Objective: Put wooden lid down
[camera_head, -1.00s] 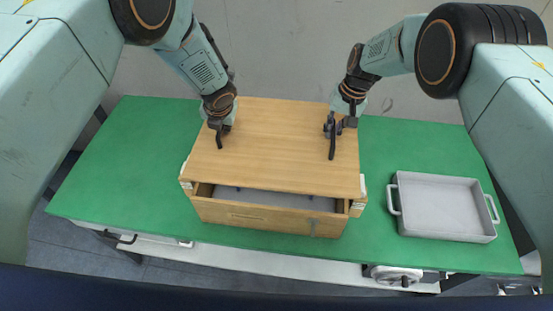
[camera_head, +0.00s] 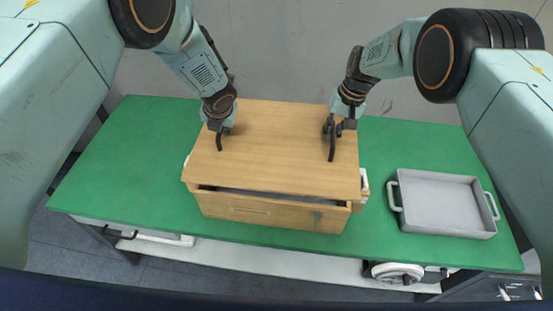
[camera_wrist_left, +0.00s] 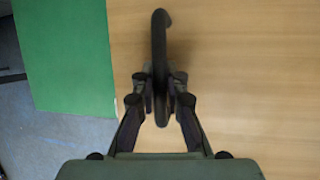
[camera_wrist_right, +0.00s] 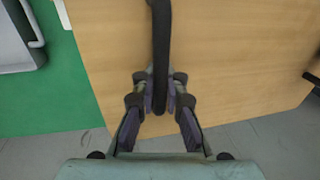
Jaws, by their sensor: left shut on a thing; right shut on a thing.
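The wooden lid (camera_head: 275,150) is a flat, light brown board with a black handle near each side. It lies over the wooden box (camera_head: 265,211); a thin dark gap shows along the front, and I cannot tell whether the back edge touches the box. My left gripper (camera_head: 219,127) is shut on the left black handle (camera_wrist_left: 159,45). My right gripper (camera_head: 338,128) is shut on the right black handle (camera_wrist_right: 161,45). Both grippers are above the lid. Most of the box's inside is hidden under the lid.
The green table (camera_head: 120,160) has free room left of the box. A grey tray (camera_head: 440,230) with two handles lies on the right and looks empty. A white handle (camera_head: 364,181) sticks out at the box's right side, near the lid's edge.

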